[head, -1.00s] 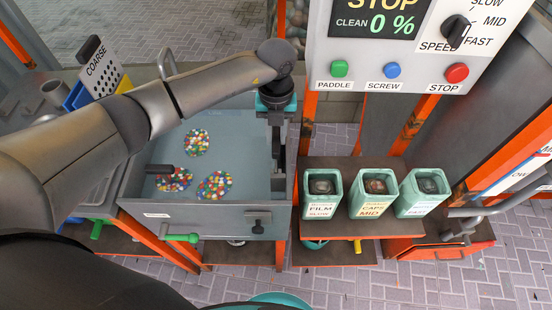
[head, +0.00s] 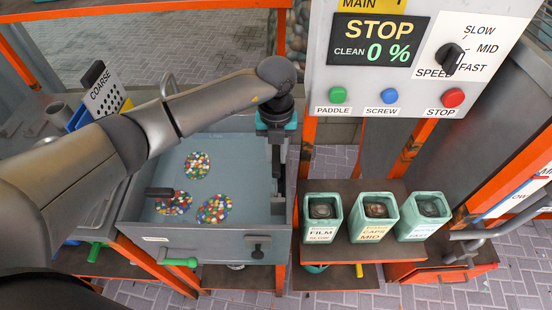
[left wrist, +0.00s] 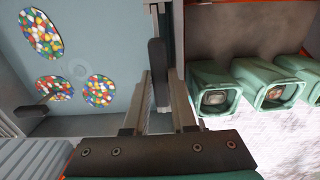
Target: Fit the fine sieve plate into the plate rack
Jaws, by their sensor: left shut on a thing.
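My left gripper (head: 277,165) points down at the right wall of the grey tank. In the left wrist view its fingers (left wrist: 160,105) are closed about a dark upright bar (left wrist: 158,72). The bar looks like the handle of the fine sieve plate, seen nearly edge-on; its label and holes cannot be seen. A white plate marked COARSE (head: 102,92), with a dark handle on top, stands tilted at the far left beside blue and yellow pieces. I cannot tell for sure which part is the plate rack. My right gripper is out of view.
The grey tank (head: 215,236) holds water with several patches of coloured flakes (head: 197,165). Three green bins (head: 322,218) stand on a shelf to the right. A control panel (head: 400,95) reads STOP, CLEAN 0 %. An orange frame post (head: 308,135) stands close right of the gripper.

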